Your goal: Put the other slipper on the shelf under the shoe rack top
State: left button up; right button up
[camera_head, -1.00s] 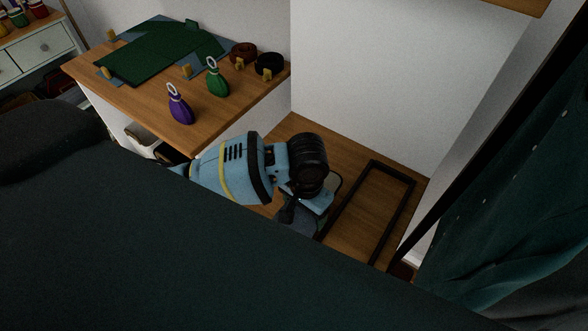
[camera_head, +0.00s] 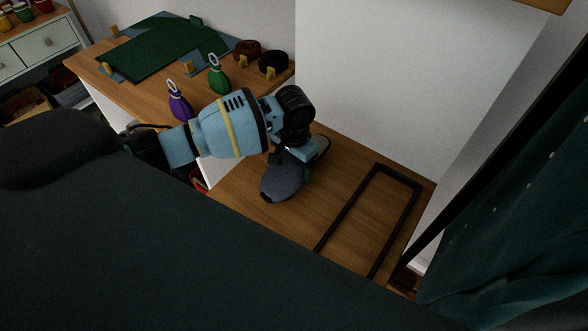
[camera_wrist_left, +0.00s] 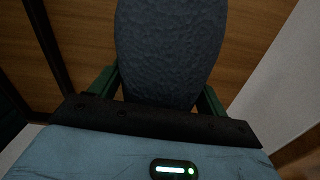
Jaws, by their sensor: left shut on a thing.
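My left gripper (camera_head: 301,163) is shut on a grey slipper (camera_head: 281,182). The slipper hangs over a brown wooden surface, and the head view does not show clearly how high it is. In the left wrist view the slipper's grey textured face (camera_wrist_left: 170,45) fills the middle, between the green fingers of the gripper (camera_wrist_left: 158,98). A dark rectangular frame (camera_head: 345,213), perhaps part of the shoe rack, is to the right of the slipper, apart from it. I cannot make out the shelf. My right gripper is not in view.
A wooden-topped unit (camera_head: 92,61) at the upper left bears a green mat (camera_head: 160,52), a purple bottle (camera_head: 178,104), a green bottle (camera_head: 216,80) and dark rings. A white wall (camera_head: 370,90) stands behind the gripper. A teal curtain (camera_head: 520,200) hangs at right. Bare wood lies around the frame.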

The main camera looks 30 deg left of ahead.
pick_arm(q)
jog(key=shift+w+a, duration=0.15)
jog(key=shift+w, duration=0.1)
notch_tip(320, 180, down, 3)
jog(key=shift+a+f, duration=0.1)
jog(key=shift+w+f, duration=0.1)
jog(key=shift+f, duration=0.05)
jog(key=shift+f, duration=0.15)
jog(key=o, duration=1.1)
jog(key=shift+c, duration=0.2)
